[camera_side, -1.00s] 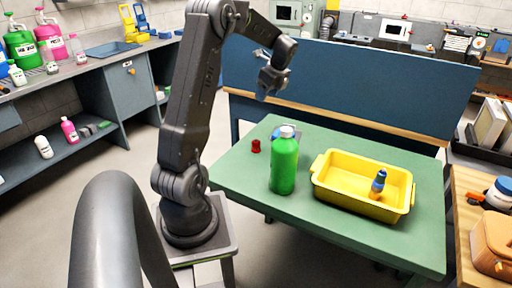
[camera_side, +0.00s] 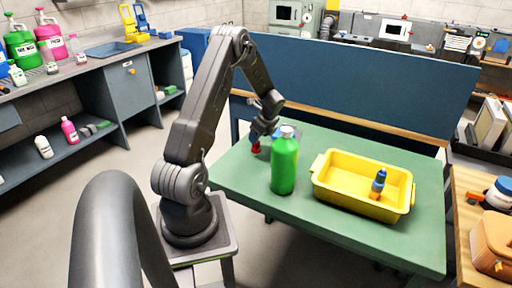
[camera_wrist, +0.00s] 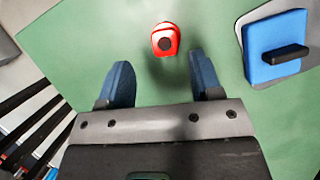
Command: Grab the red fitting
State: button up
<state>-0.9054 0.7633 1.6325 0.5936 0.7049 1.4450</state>
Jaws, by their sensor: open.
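The red fitting (camera_side: 256,148) stands on the green table, left of the green bottle in the side view. In the wrist view the red fitting (camera_wrist: 165,40) shows a dark round opening on top. My gripper (camera_side: 257,137) is just above the fitting in the side view and partly covers it. In the wrist view my gripper (camera_wrist: 161,80) is open, its two blue fingers apart with bare table between them. The fitting lies beyond the fingertips, roughly in line with the gap. I cannot tell the exact height gap.
A green bottle (camera_side: 284,165) stands close right of my gripper. A yellow tray (camera_side: 328,192) holds a small blue bottle (camera_side: 378,184). A blue block with a dark handle (camera_wrist: 275,47) lies right of the fitting. The front of the green table (camera_side: 240,180) is clear.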

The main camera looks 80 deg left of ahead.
aim_at(256, 146)
jog(key=x, duration=0.5)
jog(key=shift+w+a+r, duration=0.1)
jog(key=shift+w+a, duration=0.1)
jog(key=shift+a, duration=0.1)
jog(key=shift+c, duration=0.2)
jog(key=c, duration=1)
jog(key=shift+r, duration=0.1)
